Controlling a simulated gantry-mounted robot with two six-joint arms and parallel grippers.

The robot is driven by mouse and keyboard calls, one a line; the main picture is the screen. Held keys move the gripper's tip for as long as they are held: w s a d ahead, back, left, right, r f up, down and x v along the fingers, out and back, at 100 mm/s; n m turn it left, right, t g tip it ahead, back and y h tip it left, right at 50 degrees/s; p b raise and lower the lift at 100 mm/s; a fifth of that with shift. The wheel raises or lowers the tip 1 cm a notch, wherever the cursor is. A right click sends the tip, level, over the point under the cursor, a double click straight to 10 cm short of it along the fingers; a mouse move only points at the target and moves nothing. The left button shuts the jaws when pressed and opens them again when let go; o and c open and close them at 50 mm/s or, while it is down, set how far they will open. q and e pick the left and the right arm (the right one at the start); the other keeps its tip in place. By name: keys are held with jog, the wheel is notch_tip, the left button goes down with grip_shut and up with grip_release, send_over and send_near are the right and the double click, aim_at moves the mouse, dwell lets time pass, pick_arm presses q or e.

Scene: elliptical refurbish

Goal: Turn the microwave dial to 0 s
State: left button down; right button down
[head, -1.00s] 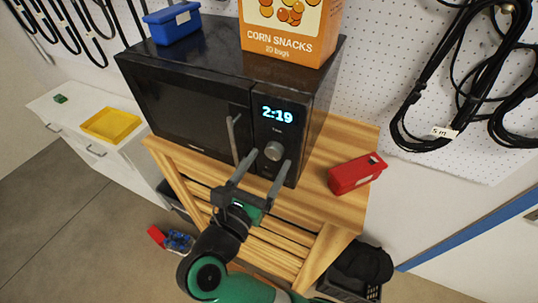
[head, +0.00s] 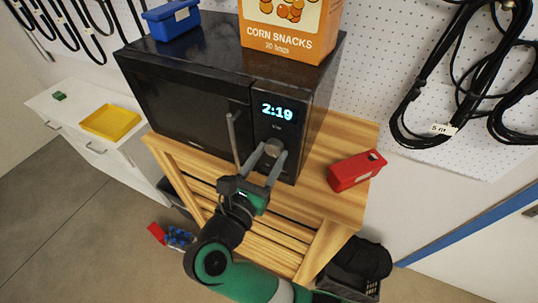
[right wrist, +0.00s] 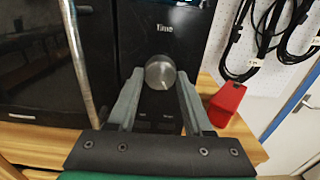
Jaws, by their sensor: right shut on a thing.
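The black microwave (head: 190,90) stands on a wooden table, and its display (head: 277,112) reads 2:19. The round grey dial (head: 275,146) is below the display on the front panel; it also shows in the right wrist view (right wrist: 160,71), under the word "Time". My right gripper (head: 270,150) is shut on the dial, one finger on each side, as the right wrist view shows (right wrist: 160,76). The fingers cover part of the dial in the head view. My left gripper is not in view.
The upright door handle (head: 233,135) stands out just left of my right gripper. A red box (head: 356,171) lies on the wooden table (head: 318,205) to the right. A corn snacks box (head: 290,30) and a blue bin (head: 172,22) are on top of the microwave.

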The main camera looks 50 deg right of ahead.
jog(key=shift+n, duration=0.3)
jog(key=n+p, duration=0.1)
jog(key=n, duration=0.1)
jog(key=n+p, duration=0.2)
jog(key=shift+r+n, duration=0.2)
jog(key=shift+n, duration=0.1)
jog(key=n+p, duration=0.3)
jog(key=n, duration=0.1)
jog(key=n+p, duration=0.4)
jog(key=n, duration=0.1)
jog(key=shift+s+r+n, duration=0.1)
jog(key=shift+r+n, duration=0.05)
jog(key=shift+n, duration=0.25)
jog(key=n+p, duration=0.4)
jog(key=shift+n, duration=0.3)
jog(key=n+p, duration=0.4)
jog(key=n, duration=0.1)
jog(key=n+p, duration=0.2)
jog(key=n, duration=0.3)
jog(key=shift+p, duration=0.3)
jog(key=shift+n, duration=0.3)
jog(key=shift+f, duration=0.2)
